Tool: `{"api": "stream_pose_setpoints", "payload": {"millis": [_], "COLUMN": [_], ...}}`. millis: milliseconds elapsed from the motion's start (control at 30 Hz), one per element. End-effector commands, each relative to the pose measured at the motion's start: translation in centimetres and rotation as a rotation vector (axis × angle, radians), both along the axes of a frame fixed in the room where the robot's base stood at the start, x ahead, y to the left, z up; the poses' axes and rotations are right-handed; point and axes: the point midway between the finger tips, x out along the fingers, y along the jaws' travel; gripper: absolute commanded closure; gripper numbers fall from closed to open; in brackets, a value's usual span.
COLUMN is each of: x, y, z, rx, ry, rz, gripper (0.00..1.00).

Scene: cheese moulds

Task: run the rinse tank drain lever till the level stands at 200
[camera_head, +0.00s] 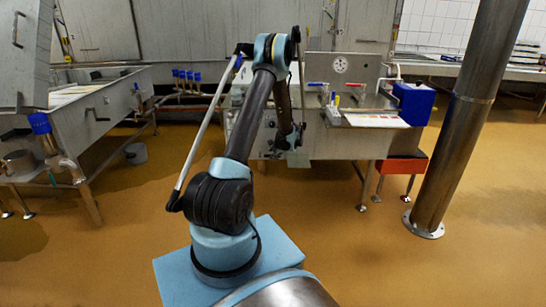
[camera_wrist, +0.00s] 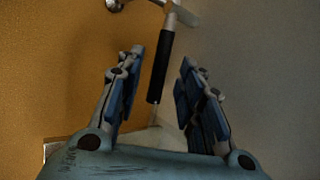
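In the wrist view, my gripper (camera_wrist: 162,58) is open, with one dark blue-padded finger on each side of the picture. A straight black handle (camera_wrist: 160,68) on a pale metal fitting lies between the fingers in the picture, with gaps visible on both sides. I cannot tell its depth between them. In the head view, my gripper (camera_head: 291,138) is low at the front of the steel tank (camera_head: 335,146), and the black handle cannot be made out there. A round white dial (camera_head: 340,64) is on the tank's back panel; its reading is too small to tell.
A blue-handled valve (camera_head: 317,84) and a red-handled valve (camera_head: 354,85) sit below the dial. A blue box (camera_head: 413,103) stands at the tank's right end, a red box (camera_head: 402,166) beneath. A steel post (camera_head: 463,120) stands at right. The floor in front is open.

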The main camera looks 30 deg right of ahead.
Motion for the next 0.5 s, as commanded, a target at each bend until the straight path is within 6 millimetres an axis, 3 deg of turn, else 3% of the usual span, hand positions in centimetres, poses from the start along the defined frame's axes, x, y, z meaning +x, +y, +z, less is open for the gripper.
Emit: {"api": "stream_pose_setpoints", "payload": {"millis": [467,500], "x": [0.65,0.64], "y": [0.07,0.07], "z": [-0.79,-0.78], "rx": [0.000,0.000], "ry": [0.000,0.000], "rz": [0.000,0.000], "gripper": [0.65,0.74]}}
